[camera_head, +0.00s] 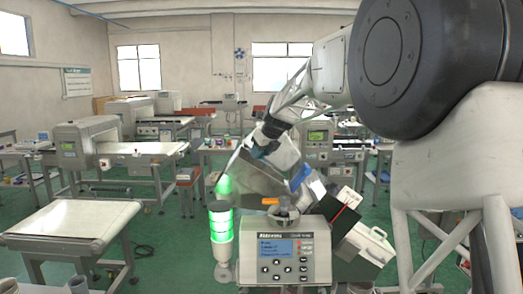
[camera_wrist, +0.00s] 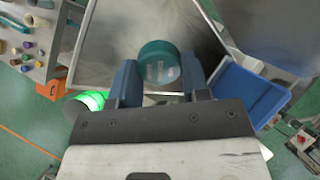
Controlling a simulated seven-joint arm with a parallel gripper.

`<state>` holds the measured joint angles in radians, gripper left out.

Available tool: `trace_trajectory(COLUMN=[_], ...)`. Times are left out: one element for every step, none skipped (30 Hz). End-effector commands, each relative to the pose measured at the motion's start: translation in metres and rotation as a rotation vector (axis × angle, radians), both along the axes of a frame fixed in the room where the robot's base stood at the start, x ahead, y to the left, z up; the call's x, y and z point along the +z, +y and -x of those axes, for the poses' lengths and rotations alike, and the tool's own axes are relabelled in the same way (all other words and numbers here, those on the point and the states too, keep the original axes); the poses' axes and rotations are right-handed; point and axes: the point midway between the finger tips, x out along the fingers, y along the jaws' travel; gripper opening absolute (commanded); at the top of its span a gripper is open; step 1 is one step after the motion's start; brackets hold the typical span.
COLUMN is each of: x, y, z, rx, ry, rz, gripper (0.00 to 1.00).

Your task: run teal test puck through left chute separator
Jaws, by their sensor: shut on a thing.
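The teal puck (camera_wrist: 160,64) is between the two blue fingers of my gripper (camera_wrist: 159,78) in the wrist view, with the fingers closed on its sides. Beneath it is the grey metal tray or chute surface (camera_wrist: 112,35), with raised edges. In the head view my gripper (camera_head: 259,148) is at the top of the grey sheet-metal chute (camera_head: 250,178) of the separator; the puck cannot be made out there. The separator's control panel (camera_head: 281,247) faces the head camera below. How far the puck is above the metal cannot be told.
A green-lit signal lamp (camera_head: 221,226) stands left of the panel. A blue bin (camera_wrist: 251,88) lies right of the chute in the wrist view. A table with several small coloured items (camera_wrist: 30,40) is at the left. Another conveyor machine (camera_head: 86,143) stands further back.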

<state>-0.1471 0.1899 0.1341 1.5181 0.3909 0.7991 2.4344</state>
Motion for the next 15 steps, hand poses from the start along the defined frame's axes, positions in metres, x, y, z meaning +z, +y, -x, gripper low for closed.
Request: trace_trajectory(x=[0.0000,0.0000,0.0000,0.0000,0.0001,0.0000,0.0000,0.0000,0.0001,0.0001,0.0001,0.0001,0.0001,0.0001,0.0001], y=[0.0000,0.0000,0.0000,0.0000,0.0000,0.0000,0.0000,0.0000,0.0001,0.0000,0.0000,0.0000,0.0000,0.0000,0.0000], z=[0.0000,0.0000,0.0000,0.0000,0.0000,0.0000,0.0000,0.0000,-0.0001,0.0000,0.0000,0.0000,0.0000,-0.0001,-0.0001], rx=[0.000,0.000,0.000,0.000,0.000,0.000,0.000,0.000,0.000,0.000,0.000,0.000,0.000,0.000,0.000], ry=[0.000,0.000,0.000,0.000,0.000,0.000,0.000,0.000,0.000,0.000,0.000,0.000,0.000,0.000,0.000], rz=[0.000,0.000,0.000,0.000,0.000,0.000,0.000,0.000,0.000,0.000,0.000,0.000,0.000,0.000,0.000], gripper=[0.20,0.20,0.20,0.20,0.20,0.49,0.53,0.58,0.64,0.69,0.72,0.72,0.72,0.72,0.72])
